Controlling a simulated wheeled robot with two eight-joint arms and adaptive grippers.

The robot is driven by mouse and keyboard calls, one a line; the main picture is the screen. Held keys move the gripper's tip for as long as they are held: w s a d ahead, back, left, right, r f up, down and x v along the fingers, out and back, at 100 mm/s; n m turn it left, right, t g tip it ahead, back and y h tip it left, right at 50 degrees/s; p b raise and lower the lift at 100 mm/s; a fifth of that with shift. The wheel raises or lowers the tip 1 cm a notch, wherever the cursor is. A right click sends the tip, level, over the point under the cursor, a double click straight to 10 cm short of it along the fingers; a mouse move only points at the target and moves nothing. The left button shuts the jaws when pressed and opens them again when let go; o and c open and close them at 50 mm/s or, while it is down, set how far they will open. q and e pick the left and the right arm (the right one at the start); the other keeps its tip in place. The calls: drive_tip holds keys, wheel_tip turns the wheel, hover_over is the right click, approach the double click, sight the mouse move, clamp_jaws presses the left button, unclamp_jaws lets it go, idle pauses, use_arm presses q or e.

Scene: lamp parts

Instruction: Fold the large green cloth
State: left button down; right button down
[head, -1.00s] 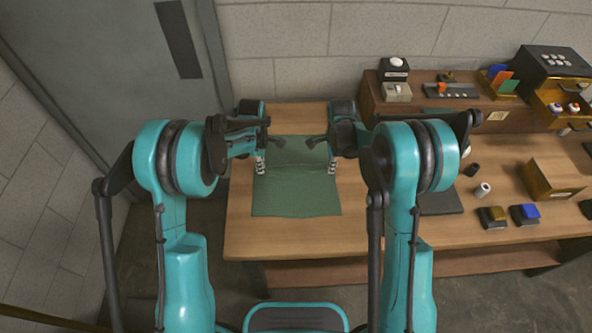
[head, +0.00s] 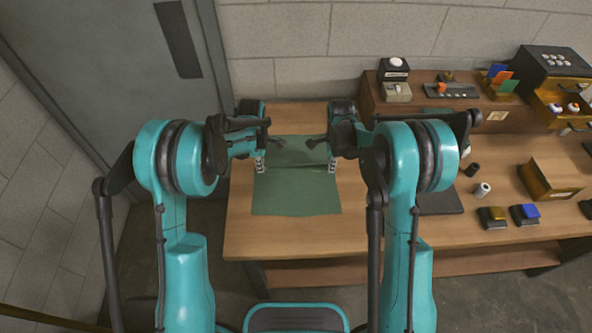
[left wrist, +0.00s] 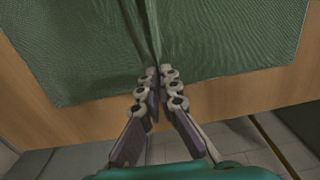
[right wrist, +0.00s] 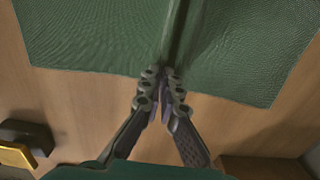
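The large green cloth (head: 296,192) lies on the wooden table, with a raised crease running across it between my two grippers. My left gripper (head: 259,165) is at the cloth's left side, and my right gripper (head: 332,165) is at its right side. In the left wrist view, the left fingers (left wrist: 158,82) are shut on a pinched ridge of the cloth (left wrist: 225,40) near its edge. In the right wrist view, the right fingers (right wrist: 163,82) are shut on a similar ridge of the cloth (right wrist: 90,35). The fingertips are partly hidden by the cloth.
Bare wooden table (head: 290,238) lies in front of the cloth. A dark mat (head: 440,203) is to its right, with a brown box (head: 550,182) and small blocks beyond. A wooden shelf unit (head: 440,110) stands at the back right, and a wall is behind.

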use_arm(q)
drive_tip(key=shift+r, duration=0.1)
idle(0.5)
